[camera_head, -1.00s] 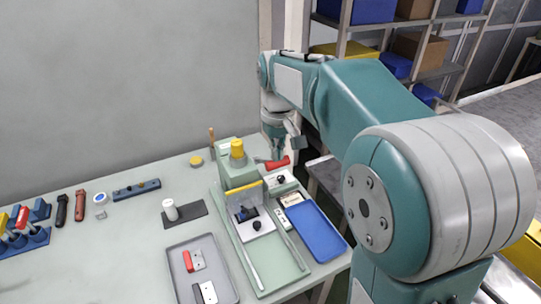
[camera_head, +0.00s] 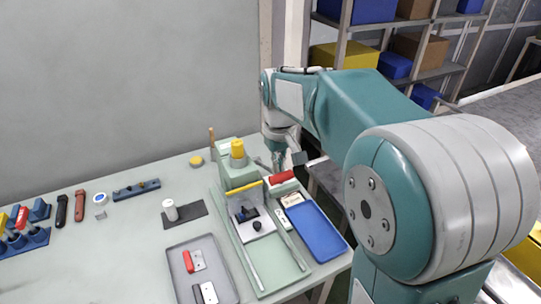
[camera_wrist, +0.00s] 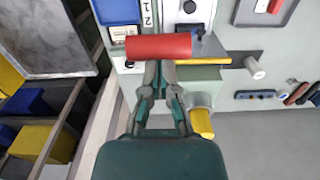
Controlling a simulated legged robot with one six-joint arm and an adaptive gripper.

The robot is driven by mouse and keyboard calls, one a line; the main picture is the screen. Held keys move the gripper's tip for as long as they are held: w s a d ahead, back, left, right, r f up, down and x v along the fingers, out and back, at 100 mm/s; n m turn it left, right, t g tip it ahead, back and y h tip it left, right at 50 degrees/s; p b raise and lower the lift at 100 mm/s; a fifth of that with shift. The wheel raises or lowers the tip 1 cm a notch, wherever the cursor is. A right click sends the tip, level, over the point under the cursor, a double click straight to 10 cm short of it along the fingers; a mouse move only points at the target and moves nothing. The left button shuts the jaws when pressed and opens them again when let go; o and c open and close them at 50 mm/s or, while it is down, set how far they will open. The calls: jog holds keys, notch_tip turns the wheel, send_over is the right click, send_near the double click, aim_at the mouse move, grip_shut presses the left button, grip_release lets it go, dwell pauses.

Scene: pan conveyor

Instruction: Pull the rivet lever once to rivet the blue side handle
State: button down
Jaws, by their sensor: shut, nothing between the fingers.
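The rivet lever's red grip (camera_head: 282,177) sits at the right of the green press (camera_head: 238,170) with its yellow top. In the wrist view the red grip (camera_wrist: 158,47) lies crosswise just beyond my fingertips. My gripper (camera_head: 278,165) is shut with nothing in it, behind the red grip; in the wrist view its closed tips (camera_wrist: 158,66) are against or very close to the grip's near side. A small dark blue piece (camera_head: 247,213), likely the blue side handle, sits on the plate in front of the press. The lever's arm is mostly hidden.
A blue tray (camera_head: 319,236) lies right of the press rails. A grey tray (camera_head: 178,283) with red and black handles is front left. A white cylinder on a dark pad (camera_head: 192,220) stands left of the press. Shelves stand beyond the table at right.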

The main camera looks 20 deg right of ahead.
jog(key=shift+s+d+f, duration=0.1)
jog(key=shift+s+f, duration=0.3)
jog(key=shift+f, duration=0.4)
jog(key=shift+s+d+f, duration=0.1)
jog(key=shift+s+f, duration=0.3)
jog(key=shift+f, duration=0.35)
jog(key=shift+s+f, duration=0.4)
jog(key=shift+f, duration=0.4)
notch_tip(320, 180, up, 17)
send_over(283, 179)
jog(key=s, duration=0.1)
jog(key=shift+s+d, duration=0.15)
dwell(1.7)
jog(key=s+f+m+t, duration=0.1)
jog(key=s+f+t, duration=0.1)
jog(key=s+f, duration=0.3)
jog(key=s+a+f+m+t, duration=0.1)
jog(key=s+f+t, duration=0.2)
jog(key=s, duration=0.9)
notch_tip(283, 179, down, 2)
jog(key=shift+s+f+t, duration=0.1)
jog(key=shift+s+t, duration=0.05)
jog(key=shift+t, duration=0.15)
